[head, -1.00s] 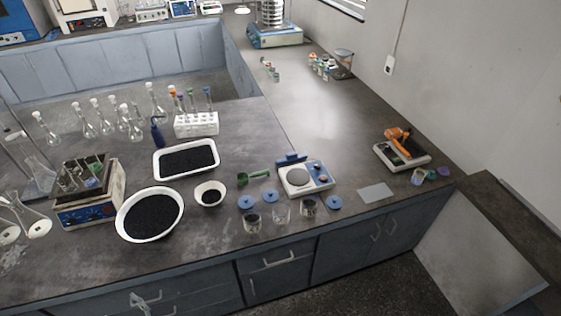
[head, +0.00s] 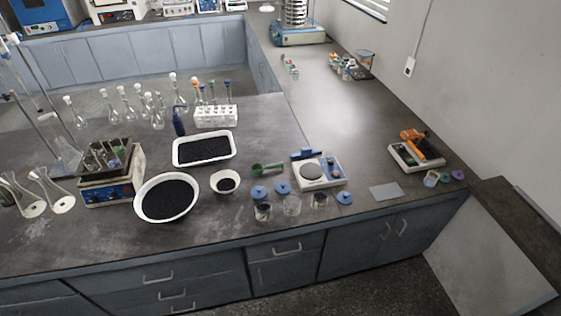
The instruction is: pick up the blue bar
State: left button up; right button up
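A short dark blue bar-like piece (head: 303,154) shows at the back edge of the small white balance (head: 330,184), right of the middle of the bench. I cannot tell whether it is loose or part of the balance. A dark blue upright item (head: 179,121), perhaps a bottle, stands left of the white tube rack (head: 216,121). Which of them is the blue bar is not clear at this size. Neither of my grippers is in view, and nothing is seen held.
A white tray (head: 232,155) and a round bowl (head: 138,207) of black grains stand left of the balance. Small jars and blue lids lie in front of it. Glass flasks crowd the back left. The bench strip behind the balance (head: 315,110) is mostly clear.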

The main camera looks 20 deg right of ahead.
aim_at(307, 152)
jog(key=k, duration=0.35)
jog(key=z, duration=0.8)
